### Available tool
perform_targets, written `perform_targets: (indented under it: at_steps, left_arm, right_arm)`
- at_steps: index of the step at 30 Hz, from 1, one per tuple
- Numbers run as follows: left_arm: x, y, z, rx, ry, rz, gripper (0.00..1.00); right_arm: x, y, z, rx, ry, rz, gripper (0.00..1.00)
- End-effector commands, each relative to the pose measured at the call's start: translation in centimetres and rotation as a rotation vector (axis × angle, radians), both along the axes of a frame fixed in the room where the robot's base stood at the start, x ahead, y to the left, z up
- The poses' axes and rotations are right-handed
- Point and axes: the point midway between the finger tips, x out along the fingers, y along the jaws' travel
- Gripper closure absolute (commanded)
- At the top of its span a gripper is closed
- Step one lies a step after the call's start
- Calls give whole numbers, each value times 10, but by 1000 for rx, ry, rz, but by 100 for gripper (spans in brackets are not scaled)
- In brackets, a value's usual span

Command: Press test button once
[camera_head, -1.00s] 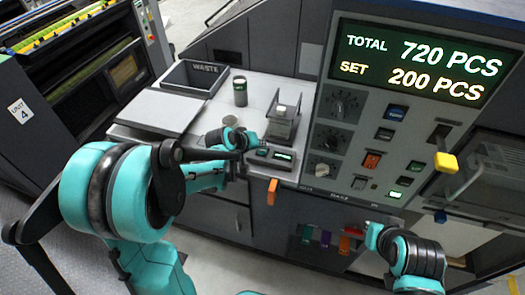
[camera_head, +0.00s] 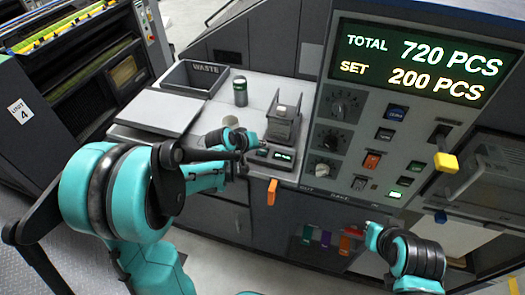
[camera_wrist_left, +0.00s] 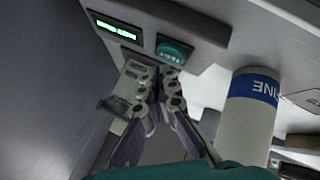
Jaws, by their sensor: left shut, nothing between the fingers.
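The teal test button (camera_wrist_left: 172,53) is at the edge of a grey panel in the left wrist view, beside a small lit green display (camera_wrist_left: 113,23). My left gripper (camera_wrist_left: 158,78) is shut and empty, its fingertips just below the button in the picture. I cannot tell whether they touch it. In the head view, my left gripper (camera_head: 246,143) is at the small control box with the lit display (camera_head: 285,156), and it partly hides the button there. My right gripper (camera_head: 375,236) is low at the right, its fingers unclear.
A grey stand-like device (camera_head: 283,122) is behind the control box. A dark-topped can (camera_head: 240,91) and a WASTE bin (camera_head: 194,77) are farther back. An orange tab (camera_head: 272,191) hangs at the front edge. A white cylinder with a blue label (camera_wrist_left: 246,115) is right of my left gripper.

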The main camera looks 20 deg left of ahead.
Motion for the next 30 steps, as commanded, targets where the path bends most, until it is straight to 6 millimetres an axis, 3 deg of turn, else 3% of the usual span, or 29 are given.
perform_targets:
  at_steps: [30]
  left_arm:
    - [0, 0, -13, 0, 0, 0, 100]
  right_arm:
    - [0, 0, -12, 0, 0, 0, 100]
